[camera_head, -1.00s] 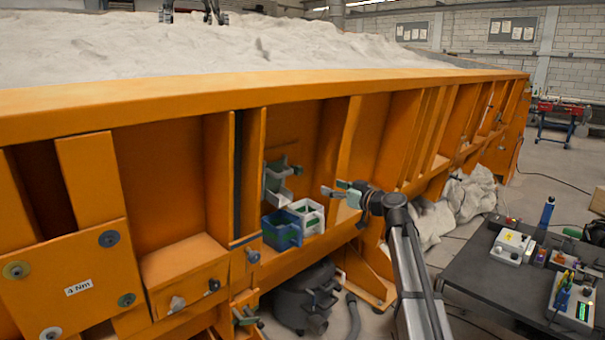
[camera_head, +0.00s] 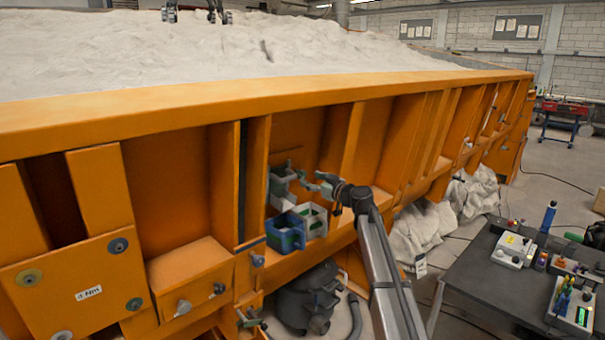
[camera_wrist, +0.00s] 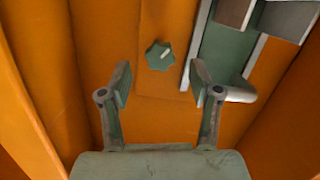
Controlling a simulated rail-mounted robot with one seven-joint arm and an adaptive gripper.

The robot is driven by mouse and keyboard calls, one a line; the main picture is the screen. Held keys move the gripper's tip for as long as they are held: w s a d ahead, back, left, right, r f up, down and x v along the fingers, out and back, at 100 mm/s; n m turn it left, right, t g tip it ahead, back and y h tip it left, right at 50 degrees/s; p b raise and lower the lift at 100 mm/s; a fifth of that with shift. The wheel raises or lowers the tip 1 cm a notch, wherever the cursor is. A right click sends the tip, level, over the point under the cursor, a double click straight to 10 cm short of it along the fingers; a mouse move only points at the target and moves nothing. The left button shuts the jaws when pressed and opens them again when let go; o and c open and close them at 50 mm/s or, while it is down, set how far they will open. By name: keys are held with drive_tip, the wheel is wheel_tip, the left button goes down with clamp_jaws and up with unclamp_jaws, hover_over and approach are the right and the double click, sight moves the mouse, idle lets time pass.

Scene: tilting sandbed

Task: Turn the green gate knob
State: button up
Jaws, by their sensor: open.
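The green gate knob (camera_wrist: 158,56) shows in the wrist view as a small lobed knob with a pale line on it, on an orange panel. My gripper (camera_wrist: 160,85) is open and empty, its two fingers apart below the knob in the picture. The knob lies roughly in line with the gap between the fingers, and I see no contact. A grey-green bracket (camera_wrist: 228,50) stands just right of the knob. In the head view my gripper (camera_head: 313,182) is at the bay beside the bracket (camera_head: 283,178); I cannot make out the gate knob there.
A blue holder (camera_head: 285,236) and a pale holder (camera_head: 314,220) sit below my gripper on the bay's ledge. Orange ribs (camera_head: 340,140) flank the bay. A black vacuum (camera_head: 305,300) stands on the floor below.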

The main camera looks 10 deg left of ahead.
sight(304, 176)
drive_tip(key=shift+p+x, duration=0.55)
drive_tip(key=shift+x, duration=2.15)
drive_tip(key=c, duration=1.1)
